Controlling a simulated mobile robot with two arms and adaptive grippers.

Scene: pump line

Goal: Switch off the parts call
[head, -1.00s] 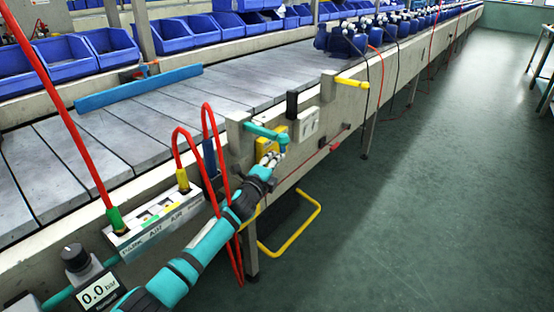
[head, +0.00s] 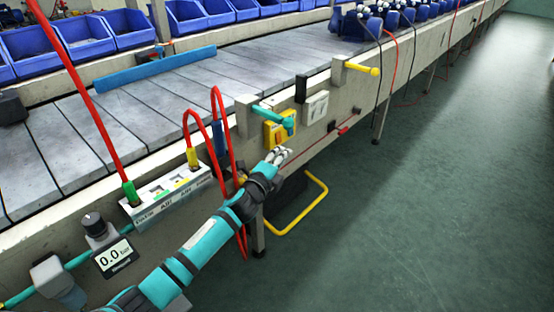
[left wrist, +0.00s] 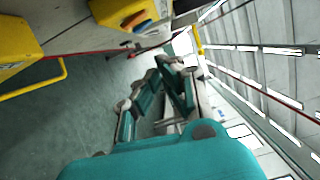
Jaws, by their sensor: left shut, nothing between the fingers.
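A yellow box (head: 272,134) is fixed to the side of the line, partly behind a teal lever (head: 270,114). A white switch plate (head: 317,106) sits to its right. I cannot tell which of these is the parts call, or read any switch position. My left gripper (head: 283,153) is shut and empty, just below the yellow box and apart from it. In the left wrist view, the shut fingers (left wrist: 166,72) point toward the line's side. A yellow box (left wrist: 118,10) with an orange and blue-grey part (left wrist: 140,23) shows above them. My right gripper is not in view.
A yellow handle (head: 362,68) sticks out farther along. Red hoses (head: 228,130) loop beside the lever. A yellow floor frame (head: 318,200) stands below the line. A gauge (head: 113,257) reads 0.0 bar. The green floor to the right is clear.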

